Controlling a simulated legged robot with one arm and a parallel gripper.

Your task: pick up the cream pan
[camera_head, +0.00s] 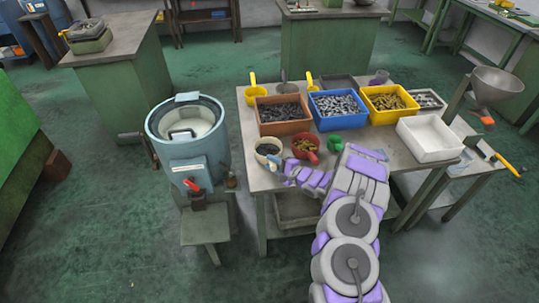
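The cream pan (260,151) is a small round pan holding dark pieces. It stands near the front left edge of the work table (255,179). My gripper (277,163) reaches in from the right, low over the table's front edge, with its tip at the pan's lower right side. I cannot tell whether it touches the pan. The fingers are small and partly merged with the pan's edge, so their opening is unclear. A red pan (313,157) with brass-coloured pieces stands just right of the cream pan, behind my gripper.
Brown (285,128), blue (341,123) and yellow (394,116) bins stand behind the pans. A white tray (430,154) lies to the right, and a green-handled item (335,144) lies near the red pan. A round drum machine (187,150) stands left of the table.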

